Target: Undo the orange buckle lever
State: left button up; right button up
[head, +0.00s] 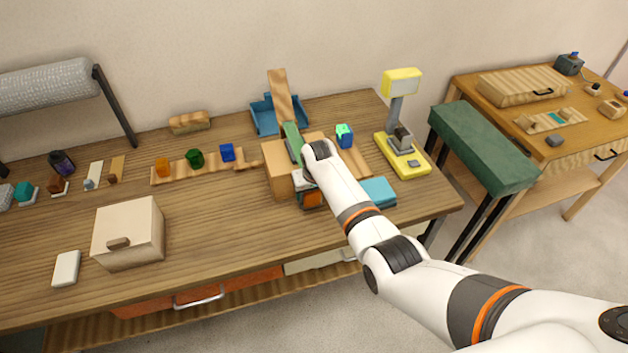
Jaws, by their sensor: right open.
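An orange piece (313,199), which looks like the buckle lever, shows low at the front of a light wooden box (277,170). A green strap (291,138) runs over the box top. My right arm reaches in from the lower right and bends down over the box. My right gripper (304,189) is open at the box's front, close to the orange piece. My wrist hides part of the box and strap, and I cannot tell whether the fingers touch the lever or how it is tilted. My left gripper is out of view.
A blue book-like block (378,192) lies right of the gripper, and a yellow lamp stand (403,160) is beyond it. A blue tray (264,117) stands behind the box. A cream box (129,233) stands at left. The table front between is clear.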

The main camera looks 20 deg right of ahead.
jog(key=v, duration=1.1)
jog(key=shift+b, duration=0.3)
jog(key=shift+s, duration=0.1)
